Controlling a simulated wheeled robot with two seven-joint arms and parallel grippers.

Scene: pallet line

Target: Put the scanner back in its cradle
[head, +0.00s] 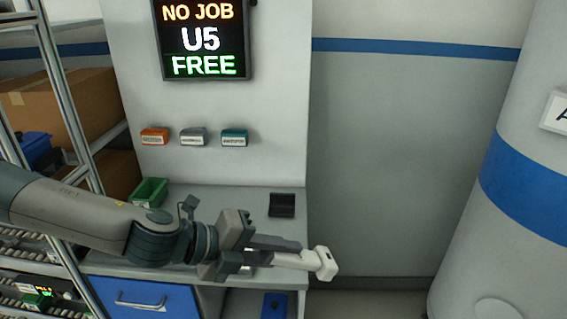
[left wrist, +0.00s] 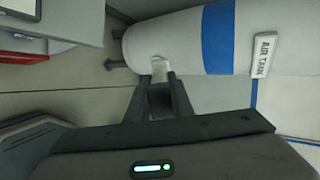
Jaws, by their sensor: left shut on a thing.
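The white scanner (head: 323,263) is at the tip of my left gripper (head: 288,250), which is shut on it. It is held out beyond the right front edge of the desk, with its head pointing right. In the left wrist view the scanner (left wrist: 160,68) shows as a pale piece between the fingertips (left wrist: 159,80); most of it is hidden there. The dark cradle (head: 282,205) sits on the desk near its right edge, behind the gripper and apart from the scanner. It looks empty. My right gripper is not in view.
A green bin (head: 150,192) stands at the desk's left. The grey desk top (head: 240,198) is clear around the cradle. Three small coloured holders (head: 193,136) and a sign screen (head: 203,40) are on the panel above. A large tank (head: 520,190) stands at the right.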

